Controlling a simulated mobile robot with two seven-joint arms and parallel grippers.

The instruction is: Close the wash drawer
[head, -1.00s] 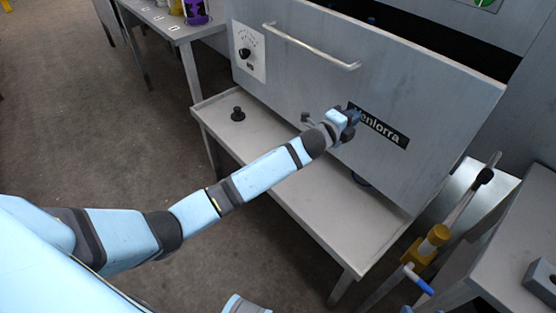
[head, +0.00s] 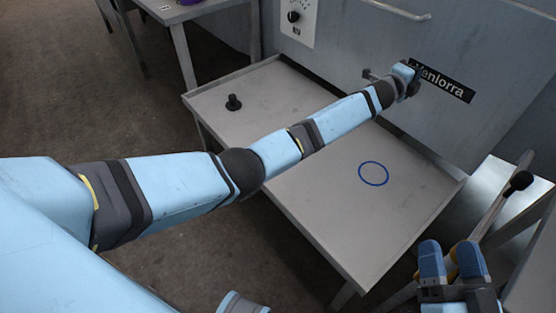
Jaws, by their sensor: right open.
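The wash drawer's grey front (head: 345,50) fills the upper right of the head view, with a bar handle (head: 397,11), a black name label (head: 441,80) and a dial plate (head: 294,18). Its top edge is out of view. My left arm reaches across from the left. My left gripper (head: 402,78) is against or very close to the front, at the label's left end; whether it touches, and how its jaws stand, I cannot tell. My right gripper (head: 452,262) is open and empty at the lower right, its two blue fingers apart, away from the drawer.
A grey table (head: 300,205) stands below the front, with a black knob (head: 233,102) and a blue ring (head: 373,173) on its top. Another table (head: 190,10) stands at the upper left. A lever with a black grip (head: 519,181) is near my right gripper. Floor is clear at left.

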